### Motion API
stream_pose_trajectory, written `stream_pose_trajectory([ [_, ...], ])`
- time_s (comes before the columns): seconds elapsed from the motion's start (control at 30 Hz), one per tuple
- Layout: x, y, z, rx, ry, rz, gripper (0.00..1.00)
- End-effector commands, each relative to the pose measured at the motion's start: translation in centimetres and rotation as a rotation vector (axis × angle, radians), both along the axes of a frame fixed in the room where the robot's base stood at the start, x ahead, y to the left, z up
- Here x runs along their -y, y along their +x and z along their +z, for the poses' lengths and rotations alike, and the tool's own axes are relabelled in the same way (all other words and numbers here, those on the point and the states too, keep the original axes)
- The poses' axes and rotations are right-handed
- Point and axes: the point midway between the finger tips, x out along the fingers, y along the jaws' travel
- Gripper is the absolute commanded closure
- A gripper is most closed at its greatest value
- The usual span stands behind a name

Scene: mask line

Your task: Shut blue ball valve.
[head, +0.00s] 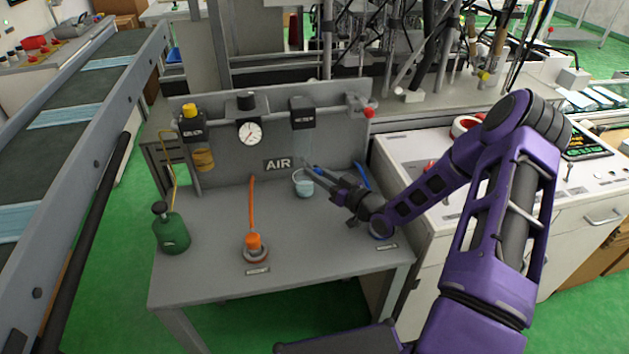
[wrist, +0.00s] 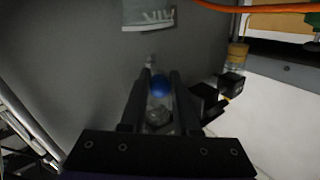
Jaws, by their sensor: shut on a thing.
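My gripper (head: 326,181) reaches in from the right, low in front of the grey air panel. In the wrist view my gripper (wrist: 159,84) is shut, with a rounded blue part (wrist: 162,86) between its two dark fingers. I take this part to be the blue ball valve's handle. A greyish, partly clear shape shows below it between the fingers. In the head view the fingers hide most of the valve, and its handle angle cannot be told. A curved blue piece (head: 361,176) shows just behind my wrist.
A red knob (head: 369,113) is at the panel's upper right. An orange hose (head: 252,205), an orange-topped fitting (head: 254,246) and a green bottle (head: 171,232) are to the left.

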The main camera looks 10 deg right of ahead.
Motion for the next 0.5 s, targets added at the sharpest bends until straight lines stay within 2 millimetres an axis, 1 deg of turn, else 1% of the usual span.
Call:
stream_pose_trajectory([
  [0.03, 0.28, 0.09, -0.32, -0.001, -0.004, 0.025, 1.00],
  [0.2, 0.57, 0.25, -0.18, -0.002, -0.003, 0.105, 1.00],
  [0.5, 0.84, 0.41, -0.08, -0.002, 0.000, 0.161, 1.00],
])
